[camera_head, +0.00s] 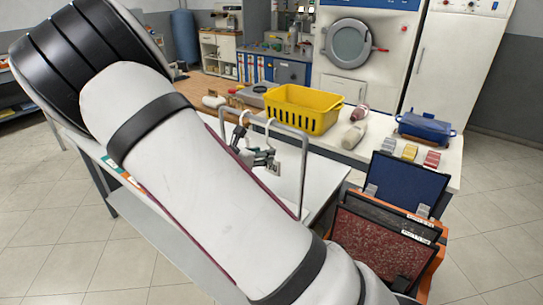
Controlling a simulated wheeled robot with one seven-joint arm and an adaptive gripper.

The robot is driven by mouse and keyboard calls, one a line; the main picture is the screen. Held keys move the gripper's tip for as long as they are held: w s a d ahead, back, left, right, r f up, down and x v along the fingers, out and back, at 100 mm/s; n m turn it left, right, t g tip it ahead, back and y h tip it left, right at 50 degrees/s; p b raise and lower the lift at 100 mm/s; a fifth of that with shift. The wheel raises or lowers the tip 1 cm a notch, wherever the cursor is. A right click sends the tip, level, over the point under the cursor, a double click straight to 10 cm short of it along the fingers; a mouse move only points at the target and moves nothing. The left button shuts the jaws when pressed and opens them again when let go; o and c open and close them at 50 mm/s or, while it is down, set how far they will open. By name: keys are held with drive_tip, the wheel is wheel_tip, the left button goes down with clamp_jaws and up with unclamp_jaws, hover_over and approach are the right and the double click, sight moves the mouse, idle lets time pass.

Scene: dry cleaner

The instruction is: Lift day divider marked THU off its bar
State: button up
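A grey metal bar (305,150) stands as a raised frame on the white table, mostly behind my arm. White hook-shaped pieces (269,128) show at its top rail; they may belong to dividers. Dark jointed parts that look like my gripper (263,157) are just below the rail, close to the hooks. A small pale plate with a dark mark (275,168) shows beside them. I cannot read THU on anything, and cannot tell whether the plate is the divider or whether the fingers touch it. My large white arm hides the bar's left part.
A yellow basket (303,109) stands on the counter behind the bar. A blue lidded box (425,128) and several small striped blocks sit right of it. An orange rack (429,276) with dark panels stands at the lower right. The white tabletop (318,178) is bare right of the bar.

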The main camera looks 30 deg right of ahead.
drive_tip(key=shift+p+x, duration=0.3)
drive_tip(key=shift+x, duration=2.6)
drive_tip(key=shift+r, duration=0.15)
clamp_jaws()
